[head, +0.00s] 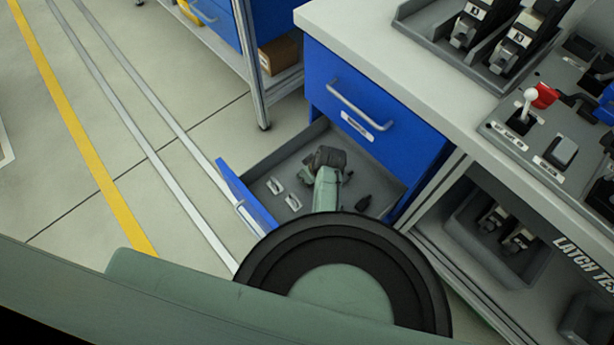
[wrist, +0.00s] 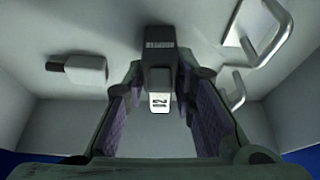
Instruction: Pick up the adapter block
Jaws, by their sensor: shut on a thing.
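The adapter block (wrist: 158,76) is a small dark block with a white number label on its end and lettering on its upper part. In the wrist view it sits between the two fingers of my gripper (wrist: 161,88), which are shut on it. In the head view my arm reaches down into the open drawer (head: 258,166), with the dark end of my arm over the drawer floor. The block cannot be made out in the head view, where my own arm covers that spot. Whether it touches the drawer floor is unclear.
Two metal handles (wrist: 261,38) lie to the right in the wrist view, and a dark-ended grey piece (wrist: 80,69) lies to the left. Drawer walls surround my gripper. The blue cabinet (head: 362,105) and worktop (head: 403,72) stand above and behind the drawer.

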